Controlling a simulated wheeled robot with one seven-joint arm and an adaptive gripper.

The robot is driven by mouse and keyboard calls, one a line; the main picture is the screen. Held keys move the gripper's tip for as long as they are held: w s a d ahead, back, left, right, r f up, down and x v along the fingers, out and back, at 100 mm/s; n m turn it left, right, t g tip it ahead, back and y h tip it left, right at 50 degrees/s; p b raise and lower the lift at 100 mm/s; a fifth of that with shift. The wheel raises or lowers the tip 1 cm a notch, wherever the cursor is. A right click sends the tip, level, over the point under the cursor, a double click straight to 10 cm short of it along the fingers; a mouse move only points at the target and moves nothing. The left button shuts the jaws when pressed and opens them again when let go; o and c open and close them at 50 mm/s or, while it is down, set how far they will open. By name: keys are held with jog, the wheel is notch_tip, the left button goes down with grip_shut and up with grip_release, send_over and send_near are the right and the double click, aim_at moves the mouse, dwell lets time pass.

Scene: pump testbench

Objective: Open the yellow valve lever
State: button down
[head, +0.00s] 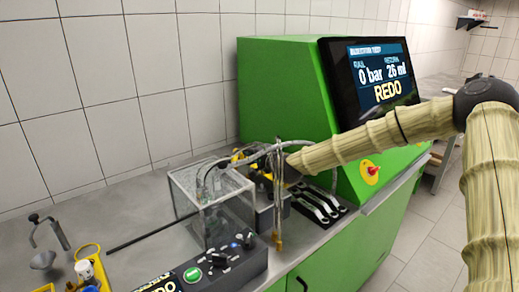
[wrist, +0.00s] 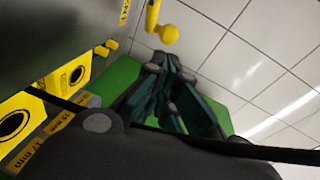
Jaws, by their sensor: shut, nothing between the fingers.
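A yellow lever with a rounded knob end (wrist: 165,35) shows at the top of the wrist view, most likely the valve lever. Its upper part is cut off by the frame edge. My gripper (wrist: 160,68) has its dark fingers closed together with nothing between them. Its tips appear just below the knob in the picture; I cannot tell whether they touch it. In the head view my covered arm reaches in from the right to the bench beside the green machine (head: 280,85), and my gripper is not clearly seen there. Some yellow parts (head: 238,156) show behind the clear box.
A clear box (head: 205,200), hanging hoses (head: 278,195) and silver handles (head: 318,203) crowd the area around the arm's end. A black control box (head: 225,262) stands in front. The screen (head: 375,72) reads 0 bar, 26 ml, REDO. Yellow-framed ports (wrist: 78,75) lie left in the wrist view.

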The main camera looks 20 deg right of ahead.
jog(key=shift+w+a+f, duration=0.2)
jog(key=shift+w+a, duration=0.1)
jog(key=shift+a, duration=0.15)
